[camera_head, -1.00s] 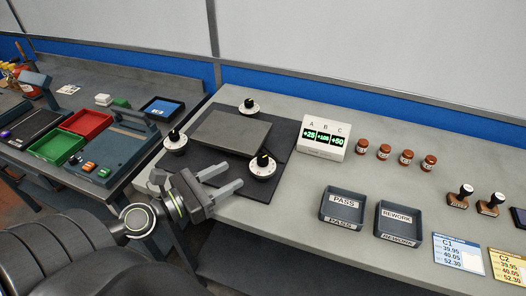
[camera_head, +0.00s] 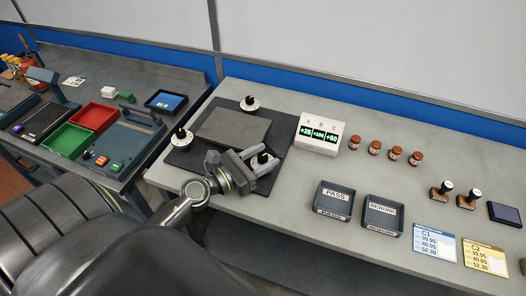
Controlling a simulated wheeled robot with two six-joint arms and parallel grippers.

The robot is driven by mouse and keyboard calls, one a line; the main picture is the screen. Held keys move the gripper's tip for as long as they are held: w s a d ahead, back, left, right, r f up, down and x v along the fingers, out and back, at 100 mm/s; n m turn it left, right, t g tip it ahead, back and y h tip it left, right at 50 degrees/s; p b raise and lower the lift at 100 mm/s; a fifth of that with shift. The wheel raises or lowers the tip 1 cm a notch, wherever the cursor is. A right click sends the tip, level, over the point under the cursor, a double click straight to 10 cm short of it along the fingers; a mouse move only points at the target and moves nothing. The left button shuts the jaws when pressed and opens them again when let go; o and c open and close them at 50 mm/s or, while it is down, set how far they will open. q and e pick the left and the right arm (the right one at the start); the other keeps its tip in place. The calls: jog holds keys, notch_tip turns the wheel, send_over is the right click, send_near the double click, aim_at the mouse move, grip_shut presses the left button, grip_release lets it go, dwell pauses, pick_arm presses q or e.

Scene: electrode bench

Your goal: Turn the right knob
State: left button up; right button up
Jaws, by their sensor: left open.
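Three white dials with black knobs stand around a grey plate on a dark mat (camera_head: 198,163). The right knob (camera_head: 262,157) is at the mat's right side. The other knobs are at the top (camera_head: 250,104) and at the left (camera_head: 181,137). My left gripper (camera_head: 259,160) is open, with its fingers at the right knob, one to each side. I cannot tell whether they touch it. The gripper hides part of the right dial. My right gripper is not in view.
A white display box (camera_head: 319,134) with green readings stands right of the mat, near several brown jars (camera_head: 375,147). A PASS tray (camera_head: 333,199) and a REWORK tray (camera_head: 382,215) lie in front. The bench between mat and trays is clear.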

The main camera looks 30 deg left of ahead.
pick_arm(q)
jog(key=shift+w, duration=0.15)
jog(key=shift+c, duration=0.2)
jog(key=c, duration=0.9)
jog(key=n+y+p, duration=0.1)
jog(key=y+p, duration=0.1)
jog(key=n+t+y+p, duration=0.1)
jog(key=y+p, duration=0.1)
jog(key=shift+d+r+n, duration=0.1)
jog(key=shift+r+n, duration=0.1)
jog(key=shift+n, duration=0.2)
jog(key=n+y+p, duration=0.1)
jog(key=y, duration=0.1)
jog(key=shift+f+n+y, duration=0.1)
jog(key=shift+n+y, duration=0.3)
jog(key=shift+n+y+p, duration=0.35)
jog(key=shift+n+y, duration=0.15)
jog(key=shift+y, duration=0.4)
jog(key=shift+f+y, duration=0.1)
jog(key=shift+y, duration=0.2)
